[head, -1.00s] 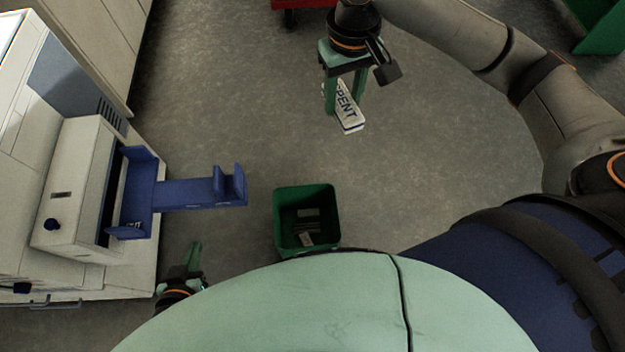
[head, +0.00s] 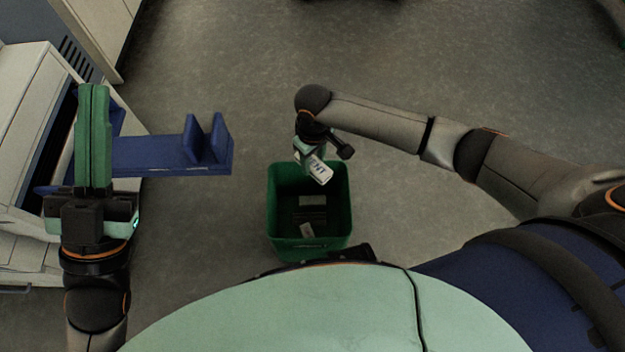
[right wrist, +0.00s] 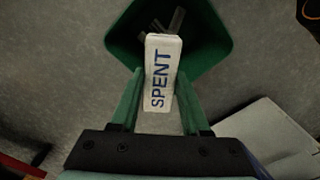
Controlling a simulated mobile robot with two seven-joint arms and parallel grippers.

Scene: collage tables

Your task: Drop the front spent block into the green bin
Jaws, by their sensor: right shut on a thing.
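In the right wrist view the block (right wrist: 162,75) sits between the two green fingers, over the opening of the green bin (right wrist: 215,40). In the head view the block is above the far part of the green bin (head: 271,215). Several small pieces lie on the bin's floor. My left gripper (head: 94,95) is raised in front of the machine at the left; its fingers appear together, but I cannot tell if they are shut.
A white machine (head: 30,130) stands at the left. A blue bracket (head: 160,156) with two upright tabs sticks out of it to the right, close to my left gripper. The grey floor (head: 230,70) around the bin is clear.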

